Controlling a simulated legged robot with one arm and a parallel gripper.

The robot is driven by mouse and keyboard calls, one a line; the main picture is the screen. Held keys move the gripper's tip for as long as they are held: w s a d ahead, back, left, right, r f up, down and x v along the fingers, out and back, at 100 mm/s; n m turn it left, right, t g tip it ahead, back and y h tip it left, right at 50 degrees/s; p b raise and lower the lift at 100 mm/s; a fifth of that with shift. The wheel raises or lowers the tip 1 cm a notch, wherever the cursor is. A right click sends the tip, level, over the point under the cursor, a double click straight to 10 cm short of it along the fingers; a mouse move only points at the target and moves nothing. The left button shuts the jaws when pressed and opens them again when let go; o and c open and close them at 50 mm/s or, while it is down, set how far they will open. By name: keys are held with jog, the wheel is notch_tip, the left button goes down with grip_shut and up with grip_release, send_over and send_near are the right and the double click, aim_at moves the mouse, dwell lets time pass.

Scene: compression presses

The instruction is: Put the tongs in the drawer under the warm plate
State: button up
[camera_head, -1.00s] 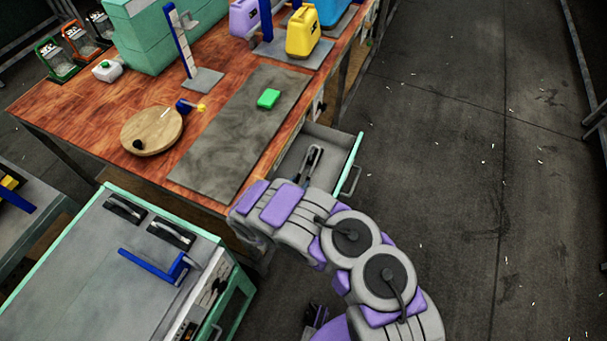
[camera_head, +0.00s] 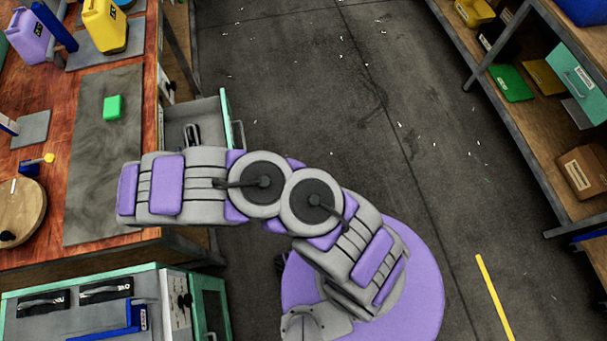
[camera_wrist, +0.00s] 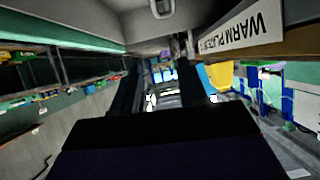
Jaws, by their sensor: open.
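The drawer (camera_head: 212,106) under the grey plate (camera_head: 98,185) on the wooden bench is pulled open, with its green front and handle out to the right. A dark, two-pronged thing (camera_head: 192,134) shows in it, partly hidden by my arm. It looks like the tongs, but it is too small to be sure. In the head view my forearm covers my gripper. In the wrist view my gripper (camera_wrist: 165,88) has dark fingers standing apart, with nothing clearly held between them. A WARM PLATE label (camera_wrist: 240,30) shows close by at the upper right there.
A green block (camera_head: 112,107) lies on the plate. A round wooden board (camera_head: 20,212) and yellow (camera_head: 104,28) and purple jugs stand on the bench. A press table (camera_head: 90,312) is at the lower left and shelves (camera_head: 555,130) at the right. The floor between is clear.

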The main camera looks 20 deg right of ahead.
jog(key=w+d+r+g, duration=0.2)
jog(key=w+d+r, duration=0.15)
jog(key=r, duration=0.25)
jog(key=w+d+r+g, duration=0.1)
jog(key=w+d+r, duration=0.1)
jog(key=d+r, duration=0.35)
jog(key=s+d+r+g+y, duration=0.1)
jog(key=s+d+r+g, duration=0.1)
jog(key=s+d+r, duration=0.3)
jog(key=s+d+r+g, duration=0.2)
jog(key=d+r, duration=0.2)
jog(key=r, duration=0.2)
jog(key=s+d+r+g, duration=0.2)
jog(key=s+d+r, duration=0.2)
jog(key=s, duration=0.8)
jog(key=s+d+r+g, duration=0.3)
jog(key=s+d, duration=0.4)
jog(key=s, duration=0.5)
jog(key=s+d+r+n+g, duration=0.1)
jog(key=s+d+r, duration=0.4)
jog(key=s, duration=0.7)
jog(key=shift+s+d+r+g, duration=0.2)
jog(key=shift+s+d+g, duration=0.15)
jog(key=shift+d+g, duration=0.25)
jog(key=shift+a, duration=0.2)
